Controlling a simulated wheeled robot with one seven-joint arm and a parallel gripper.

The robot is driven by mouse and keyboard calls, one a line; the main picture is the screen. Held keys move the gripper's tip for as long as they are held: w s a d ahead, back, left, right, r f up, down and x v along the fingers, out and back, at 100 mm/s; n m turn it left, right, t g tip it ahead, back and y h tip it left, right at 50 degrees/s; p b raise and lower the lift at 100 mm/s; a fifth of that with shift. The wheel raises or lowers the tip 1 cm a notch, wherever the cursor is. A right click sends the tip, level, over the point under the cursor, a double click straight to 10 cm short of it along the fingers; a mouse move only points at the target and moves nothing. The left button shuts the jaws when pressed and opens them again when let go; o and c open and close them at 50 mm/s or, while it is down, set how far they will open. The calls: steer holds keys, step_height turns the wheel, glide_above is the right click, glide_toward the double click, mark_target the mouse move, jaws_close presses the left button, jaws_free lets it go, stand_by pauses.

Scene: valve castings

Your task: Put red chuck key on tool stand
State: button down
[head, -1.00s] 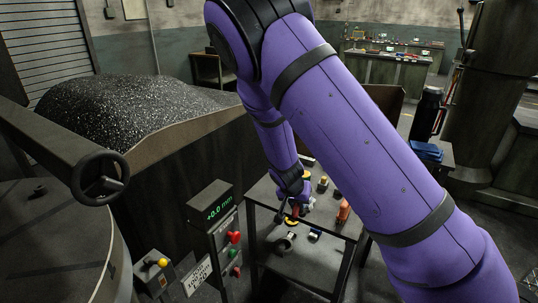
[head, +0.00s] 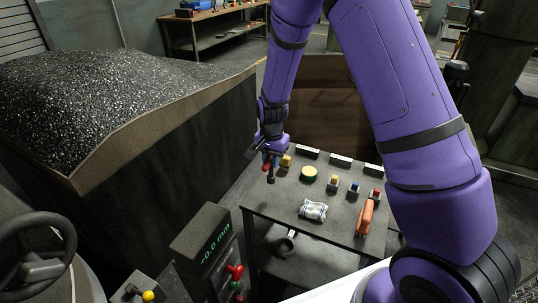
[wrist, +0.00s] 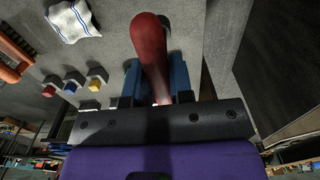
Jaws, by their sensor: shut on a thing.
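The red chuck key (wrist: 150,50) is held in my gripper (wrist: 156,85), its rounded red end large in the wrist view. In the head view the key (head: 268,161) shows small and red under my gripper (head: 266,156), with a dark end hanging down. It is close to the far left edge of a grey-topped stand (head: 285,208), which I take to be the tool stand. I cannot tell whether the key touches the top. The fingers are shut on the key, partly hidden by it in the wrist view.
On the stand are a yellow-green disc (head: 309,174), a striped cloth (head: 313,210), an orange tool (head: 366,217) and several small coloured blocks. The stand's left front area is bare. A bin of dark chips (head: 110,110) stands left, and a readout post (head: 208,252) in front.

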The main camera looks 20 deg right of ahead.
mark_target(271, 175)
steer(key=shift+f, duration=3.3)
steer(key=c, duration=0.9)
jaws_free()
steer(key=shift+r, duration=4.5)
